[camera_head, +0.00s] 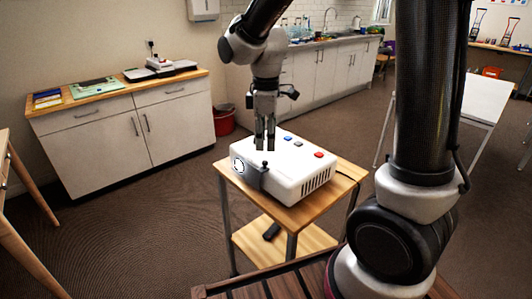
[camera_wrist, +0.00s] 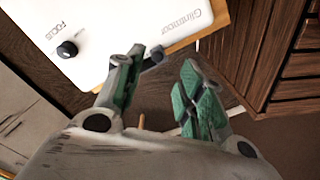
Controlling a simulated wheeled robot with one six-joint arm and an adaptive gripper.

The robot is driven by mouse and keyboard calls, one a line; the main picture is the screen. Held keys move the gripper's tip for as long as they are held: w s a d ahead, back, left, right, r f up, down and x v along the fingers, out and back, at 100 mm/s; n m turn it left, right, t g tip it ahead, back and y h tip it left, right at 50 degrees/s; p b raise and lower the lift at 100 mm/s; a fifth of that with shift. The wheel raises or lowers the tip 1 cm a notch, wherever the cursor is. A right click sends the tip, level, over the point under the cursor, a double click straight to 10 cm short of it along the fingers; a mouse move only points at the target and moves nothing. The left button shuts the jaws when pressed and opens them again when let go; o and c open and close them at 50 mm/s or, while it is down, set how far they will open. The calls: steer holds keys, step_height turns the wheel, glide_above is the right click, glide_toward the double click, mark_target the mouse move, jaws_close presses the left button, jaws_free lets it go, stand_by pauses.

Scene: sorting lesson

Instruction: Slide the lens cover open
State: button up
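A white projector (camera_head: 293,170) stands on a small wooden table. On its front face is a grey lens cover (camera_head: 256,178) with a small dark knob (camera_head: 265,164) on top. A round, white-ringed shape (camera_head: 239,166) shows left of the cover; I cannot tell how much of the lens is covered. My gripper (camera_head: 265,147) points down just above the knob, apart from it. In the wrist view my gripper (camera_wrist: 158,82) is open, with green-padded fingers and nothing held. A dark grey piece (camera_wrist: 153,57), perhaps the cover's knob, shows just beyond the left finger.
The small table (camera_head: 345,176) has a lower shelf with a dark object (camera_head: 271,231). A cabinet (camera_head: 130,125) stands left, with open floor between.

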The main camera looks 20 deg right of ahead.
step_height(320, 180, up, 5)
steer(key=shift+r, duration=0.15)
stand_by(0.4)
steer(key=s+d+r+m+t, duration=0.2)
steer(key=s+d+m, duration=0.4)
steer(key=s, duration=0.3)
steer(key=s+d+r+m+t, duration=0.2)
steer(key=s+d+r+m, duration=0.2)
steer(key=s+d+m, duration=0.3)
steer(key=s+d, duration=0.2)
steer(key=s, duration=0.1)
steer(key=shift+m, duration=0.3)
